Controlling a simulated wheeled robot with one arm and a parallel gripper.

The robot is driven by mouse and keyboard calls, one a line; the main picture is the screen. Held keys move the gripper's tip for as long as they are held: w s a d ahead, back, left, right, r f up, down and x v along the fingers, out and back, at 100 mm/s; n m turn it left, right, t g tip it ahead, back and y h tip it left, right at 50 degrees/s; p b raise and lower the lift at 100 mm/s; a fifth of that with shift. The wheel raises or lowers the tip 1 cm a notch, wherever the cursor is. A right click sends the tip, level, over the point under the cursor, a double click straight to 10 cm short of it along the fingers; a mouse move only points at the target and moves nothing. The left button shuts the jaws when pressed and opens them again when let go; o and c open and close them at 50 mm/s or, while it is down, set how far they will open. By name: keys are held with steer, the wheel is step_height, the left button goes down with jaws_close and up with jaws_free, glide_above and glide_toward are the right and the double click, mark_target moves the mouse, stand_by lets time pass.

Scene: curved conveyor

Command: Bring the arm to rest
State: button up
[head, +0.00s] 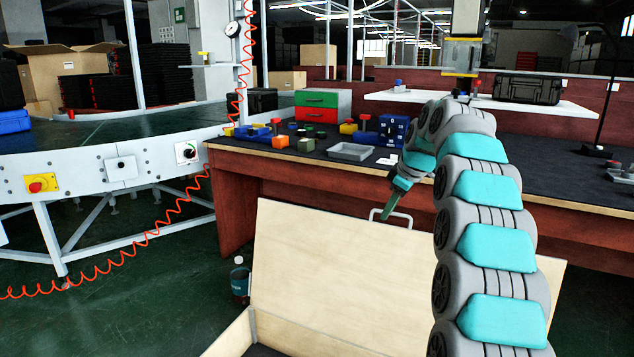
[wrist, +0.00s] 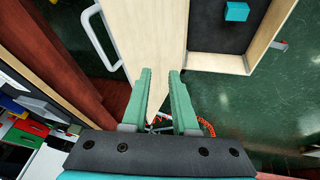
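My gripper (head: 388,210) hangs at the end of my raised, bent arm, in front of the workbench and above the light wooden box. Its green fingers point down, near a white handle on the box. From these views I cannot tell the exact gap between fingers and box.
A cyan block (wrist: 237,11) lies inside the box. The workbench (head: 320,160) holds a grey tray (head: 351,152), a blue box (head: 394,130) and several small coloured parts. A conveyor (head: 110,165) with a hanging red coiled cable (head: 150,240) stands left. Green floor is open between them.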

steer(key=s+a+f+m+g+h, duration=0.1)
steer(key=s+a+f+m+g, duration=0.15)
steer(key=s, duration=1.05)
steer(key=s+a+f+m+g, duration=0.1)
steer(key=s+a+f+m, duration=0.15)
steer(key=s, duration=1.05)
steer(key=s+a+f+m+g+h, duration=0.1)
steer(key=s+a+f+m, duration=0.2)
steer(key=s, duration=1)
steer(key=s+d+f+m+g, duration=0.1)
steer(key=s+f, duration=0.3)
steer(key=s, duration=0.4)
steer(key=s+d+f+m+g, duration=0.1)
steer(key=s+f+m, duration=0.1)
steer(key=s, duration=0.6)
steer(key=shift+d+f+h, duration=0.3)
steer(key=shift+d+f, duration=0.05)
steer(key=shift+f, duration=0.55)
